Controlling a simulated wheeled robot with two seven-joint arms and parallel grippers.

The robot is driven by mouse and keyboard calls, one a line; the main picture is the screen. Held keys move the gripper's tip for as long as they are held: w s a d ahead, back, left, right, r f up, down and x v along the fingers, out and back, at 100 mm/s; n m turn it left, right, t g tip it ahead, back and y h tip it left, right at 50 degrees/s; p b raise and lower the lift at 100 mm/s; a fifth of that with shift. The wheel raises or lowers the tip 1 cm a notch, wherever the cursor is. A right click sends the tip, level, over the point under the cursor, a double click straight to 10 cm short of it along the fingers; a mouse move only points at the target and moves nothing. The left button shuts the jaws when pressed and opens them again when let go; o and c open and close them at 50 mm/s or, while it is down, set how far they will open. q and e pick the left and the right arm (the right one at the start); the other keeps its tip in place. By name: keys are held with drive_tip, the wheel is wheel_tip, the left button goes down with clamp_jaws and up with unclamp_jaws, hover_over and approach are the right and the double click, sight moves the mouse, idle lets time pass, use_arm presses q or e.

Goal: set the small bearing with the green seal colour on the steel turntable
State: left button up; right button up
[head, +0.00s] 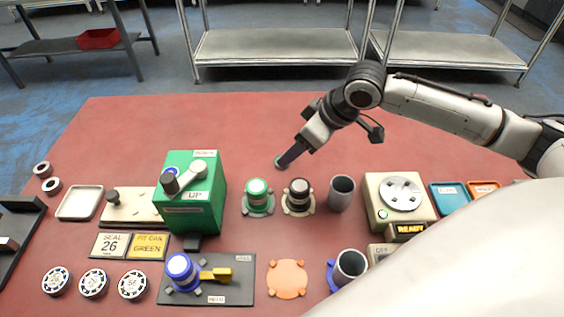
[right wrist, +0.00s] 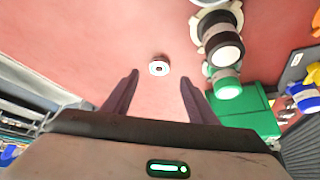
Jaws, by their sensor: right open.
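A small ring-shaped bearing (right wrist: 159,68) lies flat on the red table in the right wrist view, pale with a dark centre. In the head view a small green-edged piece (head: 280,162) shows at the tip of my right gripper (head: 289,156). My right gripper (right wrist: 159,80) is open and empty, with the bearing ahead between the lines of its fingers. I cannot tell how high the fingertips are above it. The steel turntable (head: 400,192) is an empty-looking disc on a beige unit with a READY display, at the right. My left gripper is not in view.
A green press (head: 205,210), a green-topped canister (head: 258,194), a dark-topped canister (head: 299,193) and a grey cup (head: 341,192) stand between left and turntable. Two rings (head: 51,185) lie at far left by a white tray (head: 80,203). The table's back strip is clear.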

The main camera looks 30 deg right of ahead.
drive_tip(key=shift+x, duration=2.75)
drive_tip(key=shift+d, duration=0.15)
drive_tip(key=c, duration=1.3)
